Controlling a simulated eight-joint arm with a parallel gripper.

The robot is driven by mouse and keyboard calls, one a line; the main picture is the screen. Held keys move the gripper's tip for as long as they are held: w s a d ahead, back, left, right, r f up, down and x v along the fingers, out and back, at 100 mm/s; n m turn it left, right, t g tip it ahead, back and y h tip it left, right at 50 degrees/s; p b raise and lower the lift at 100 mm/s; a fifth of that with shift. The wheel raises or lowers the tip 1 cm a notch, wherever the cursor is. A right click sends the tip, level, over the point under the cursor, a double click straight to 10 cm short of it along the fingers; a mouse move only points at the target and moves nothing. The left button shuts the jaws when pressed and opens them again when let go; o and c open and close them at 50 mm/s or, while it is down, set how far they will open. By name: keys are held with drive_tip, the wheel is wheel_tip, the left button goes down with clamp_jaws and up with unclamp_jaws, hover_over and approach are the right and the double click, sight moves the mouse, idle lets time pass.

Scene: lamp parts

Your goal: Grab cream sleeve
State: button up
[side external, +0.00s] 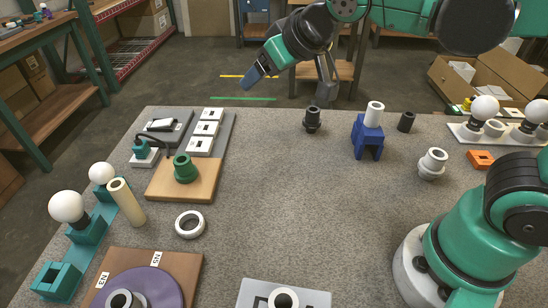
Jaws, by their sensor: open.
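The cream sleeve (127,204) is a plain hollow tube standing at the left of the table, leaning slightly in the picture, with its open end up. It is beside the teal bulb rack and close to the wooden board with the green part. My gripper (290,90) is high at the top of the view, toward the table's far side. Its two fingers are spread wide with nothing between them. It is well apart from the cream sleeve, up and to the right of it.
The teal rack (86,235) with white bulbs stands left of the sleeve. A white ring (189,224) lies to its right, and a green part (185,168) stands on a wooden board (207,187). A blue stand (368,137) holds a white tube (375,112). The table's middle is clear.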

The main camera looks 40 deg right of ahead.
drive_tip(key=w+a+n+t+y, duration=0.2)
drive_tip(key=w+a, duration=0.3)
drive_tip(key=a, duration=0.7)
drive_tip(key=n+t+y, duration=0.1)
drive_tip(key=n+y, duration=0.1)
drive_tip(key=y, duration=0.1)
hover_over(124, 191)
drive_tip(key=s, duration=0.2)
wheel_tip(124, 191, down, 3)
drive_tip(key=f, duration=0.9)
drive_tip(key=shift+d, duration=0.4)
drive_tip(key=shift+w+f, duration=0.1)
drive_tip(key=shift+f, duration=0.3)
drive_tip(key=shift+w+f, duration=0.15)
drive_tip(key=shift+f, duration=0.1)
drive_tip(key=shift+x, duration=2.6)
drive_tip(key=shift+r, duration=0.1)
drive_tip(key=shift+c, duration=0.2)
clamp_jaws()
